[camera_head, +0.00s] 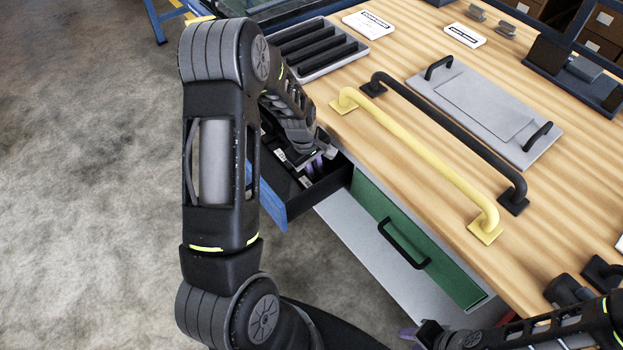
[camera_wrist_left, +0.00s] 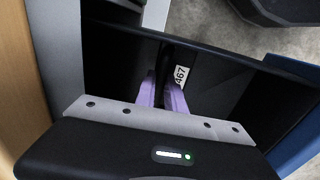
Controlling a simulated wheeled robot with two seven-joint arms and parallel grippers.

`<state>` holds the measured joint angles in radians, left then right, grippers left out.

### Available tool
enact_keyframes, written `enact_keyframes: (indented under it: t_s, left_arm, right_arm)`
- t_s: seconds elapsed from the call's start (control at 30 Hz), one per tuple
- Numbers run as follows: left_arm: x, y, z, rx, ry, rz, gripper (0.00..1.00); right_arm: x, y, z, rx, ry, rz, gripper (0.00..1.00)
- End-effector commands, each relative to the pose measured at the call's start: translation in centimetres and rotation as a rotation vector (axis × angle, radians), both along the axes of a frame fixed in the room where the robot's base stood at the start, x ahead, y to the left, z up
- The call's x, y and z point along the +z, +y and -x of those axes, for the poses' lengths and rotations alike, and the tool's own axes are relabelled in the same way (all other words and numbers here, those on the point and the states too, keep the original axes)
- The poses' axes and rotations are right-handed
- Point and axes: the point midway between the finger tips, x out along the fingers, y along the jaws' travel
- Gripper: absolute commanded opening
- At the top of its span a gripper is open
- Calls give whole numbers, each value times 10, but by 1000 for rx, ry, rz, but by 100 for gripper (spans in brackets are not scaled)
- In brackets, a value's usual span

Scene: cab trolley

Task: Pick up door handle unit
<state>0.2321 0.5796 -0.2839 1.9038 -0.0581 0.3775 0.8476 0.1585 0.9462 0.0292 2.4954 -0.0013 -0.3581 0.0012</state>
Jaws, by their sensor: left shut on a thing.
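My left gripper (camera_head: 314,165) reaches down into an open drawer (camera_head: 290,208) at the table's left side. In the left wrist view its purple fingers (camera_wrist_left: 162,92) are shut on a dark part, the door handle unit (camera_wrist_left: 165,58), inside the black drawer. Most of the unit is hidden by the fingers and shadow. My right gripper (camera_head: 412,333) is at the bottom edge of the head view, away from the drawer; its fingers are mostly hidden.
On the wooden table lie a yellow grab bar (camera_head: 420,160), a black bar (camera_head: 450,135), a grey panel with two handles (camera_head: 485,112) and a slotted tray (camera_head: 318,50).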

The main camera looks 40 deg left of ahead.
Motion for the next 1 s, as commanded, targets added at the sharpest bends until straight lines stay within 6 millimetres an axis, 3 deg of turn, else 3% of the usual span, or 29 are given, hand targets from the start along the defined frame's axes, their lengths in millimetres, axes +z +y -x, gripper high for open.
enact_keyframes:
  t_s: [0.37, 0.53, 0.77, 1.0]
  left_arm:
    - [2, 0, 0, 0, -1, -1, 0]
    - [12, 0, -1, -1, -3, -1, 0]
    - [41, 0, -2, -2, -5, -1, 0]
    - [85, 0, -2, -1, -6, -2, 0]
  right_arm:
    - [0, 0, 0, 0, 0, 0, 36]
    - [1, 0, 0, 0, 0, 0, 36]
    - [2, 0, 0, 0, 0, 0, 36]
    - [4, 0, 0, 0, 0, 0, 36]
